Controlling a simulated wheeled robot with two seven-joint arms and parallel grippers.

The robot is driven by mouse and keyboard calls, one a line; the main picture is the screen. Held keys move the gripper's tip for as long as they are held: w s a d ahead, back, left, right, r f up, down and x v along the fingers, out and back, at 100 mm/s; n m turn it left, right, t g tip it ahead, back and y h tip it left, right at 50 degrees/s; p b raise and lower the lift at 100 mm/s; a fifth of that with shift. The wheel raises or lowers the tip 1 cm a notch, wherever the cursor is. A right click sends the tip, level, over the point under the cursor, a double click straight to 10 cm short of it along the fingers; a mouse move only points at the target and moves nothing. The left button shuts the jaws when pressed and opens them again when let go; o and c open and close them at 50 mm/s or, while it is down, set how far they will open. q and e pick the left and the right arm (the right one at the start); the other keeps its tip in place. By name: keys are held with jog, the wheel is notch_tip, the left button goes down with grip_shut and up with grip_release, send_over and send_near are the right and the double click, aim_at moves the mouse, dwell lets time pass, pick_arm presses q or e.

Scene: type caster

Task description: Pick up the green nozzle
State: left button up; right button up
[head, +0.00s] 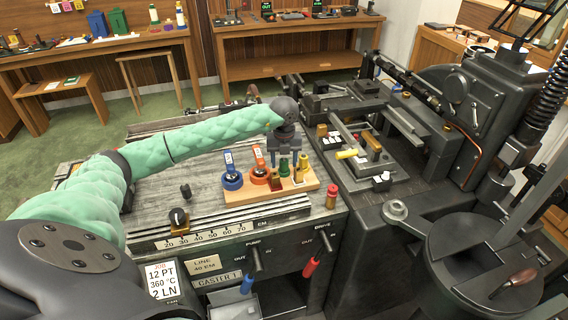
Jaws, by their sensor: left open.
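The green nozzle (284,169) stands upright on a small wooden board (243,196) on the machine's bench top. My left gripper (285,158) points down right above and around the nozzle's top, with its fingers apart. I cannot tell whether the fingers touch the nozzle. My left arm's green sleeve reaches in from the left. My right gripper is not in view.
A blue-based piece (232,179) and an orange-based piece (259,170) stand left of the nozzle on the board. A yellow piece (303,163) stands close on its right. Dark machinery (460,230) fills the right side.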

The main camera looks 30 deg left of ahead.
aim_at(285, 160)
pick_arm(q)
jog(key=shift+f, duration=0.15)
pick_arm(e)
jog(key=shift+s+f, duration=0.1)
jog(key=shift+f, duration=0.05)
pick_arm(q)
jog(key=shift+c, duration=0.2)
jog(key=c, duration=1)
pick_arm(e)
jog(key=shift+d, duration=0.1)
